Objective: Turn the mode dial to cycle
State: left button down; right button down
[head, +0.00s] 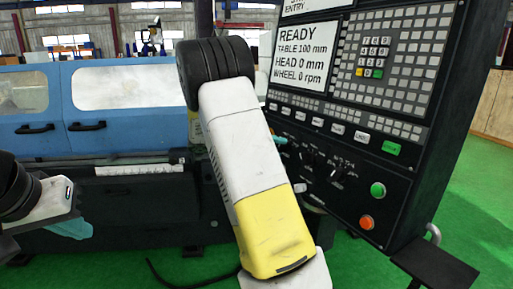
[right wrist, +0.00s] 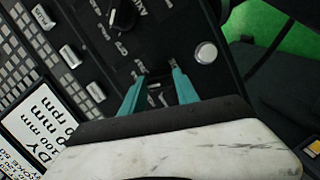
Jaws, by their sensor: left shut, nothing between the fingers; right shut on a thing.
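The control panel (head: 375,110) stands at the right in the head view. My right gripper (right wrist: 157,82) has its two teal fingers closed around a dark dial (right wrist: 160,97) on the panel, taken as the mode dial. Its printed labels are too blurred to read, and its pointer setting cannot be told. In the head view my right arm hides this dial; only a bit of teal fingertip shows at the arm's right edge. My left gripper (head: 70,228) is shut and empty at the lower left, away from the panel.
Beside the held dial is another black knob (right wrist: 122,15), and a silver button (right wrist: 206,52) is close by. A green button (head: 378,190) and an orange button (head: 367,222) are lower right. The screen (head: 303,58) reads READY. A blue grinder (head: 120,135) stands at left.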

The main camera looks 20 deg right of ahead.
jog(key=shift+f, duration=0.1)
dwell(0.5)
jog(key=c, duration=0.9)
grip_release()
jog(key=v, duration=0.7)
jog(key=shift+a, duration=0.4)
